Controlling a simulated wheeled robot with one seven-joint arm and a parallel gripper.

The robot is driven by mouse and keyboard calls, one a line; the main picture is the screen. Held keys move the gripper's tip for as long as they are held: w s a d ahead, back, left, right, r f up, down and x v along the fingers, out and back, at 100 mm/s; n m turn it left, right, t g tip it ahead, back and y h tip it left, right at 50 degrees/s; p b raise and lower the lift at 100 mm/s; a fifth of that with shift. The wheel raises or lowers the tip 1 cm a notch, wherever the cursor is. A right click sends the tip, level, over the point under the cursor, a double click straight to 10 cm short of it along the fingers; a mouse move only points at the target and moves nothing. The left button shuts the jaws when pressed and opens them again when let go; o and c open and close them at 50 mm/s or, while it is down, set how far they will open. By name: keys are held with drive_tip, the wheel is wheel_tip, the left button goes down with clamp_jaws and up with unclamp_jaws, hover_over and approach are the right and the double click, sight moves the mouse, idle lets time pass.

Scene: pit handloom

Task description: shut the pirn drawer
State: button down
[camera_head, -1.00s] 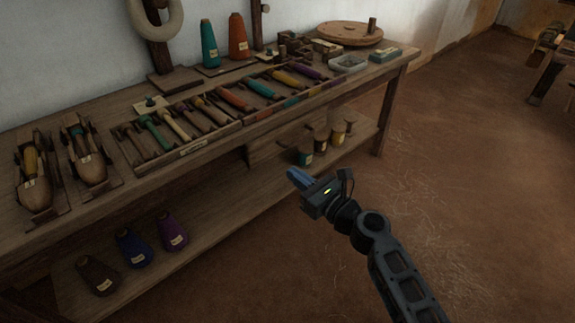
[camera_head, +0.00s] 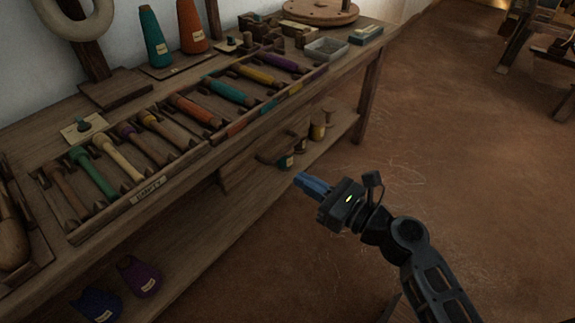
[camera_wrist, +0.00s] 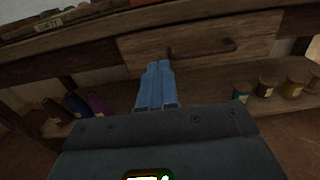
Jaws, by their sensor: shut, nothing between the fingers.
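The pirn drawer (camera_head: 240,168) is a plain wooden drawer under the bench top, below the racks of pirns. In the wrist view its front (camera_wrist: 255,32) fills the upper middle, with a dark bar handle (camera_wrist: 205,49) across it. How far it stands out from the bench is hard to tell. My gripper (camera_head: 303,182) has blue fingers, shut together and empty, in front of the bench at the right of the drawer in the head view. In the wrist view the fingers (camera_wrist: 157,72) point toward the drawer's lower left part, apparently apart from it.
The bench top (camera_head: 60,290) carries racks of coloured pirns, cones (camera_head: 192,28) and a grey tray (camera_head: 327,48). The lower shelf (camera_head: 215,240) holds purple and blue cones (camera_head: 138,277) and several small spools (camera_head: 317,130). A bench leg (camera_head: 370,95) stands at right.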

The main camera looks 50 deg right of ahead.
sight(251, 150)
drive_tip(key=w+b, duration=0.1)
drive_tip(key=w, duration=1.1)
drive_tip(key=shift+w+a, duration=0.15)
drive_tip(key=shift+a, duration=0.05)
drive_tip(key=shift+w, duration=0.25)
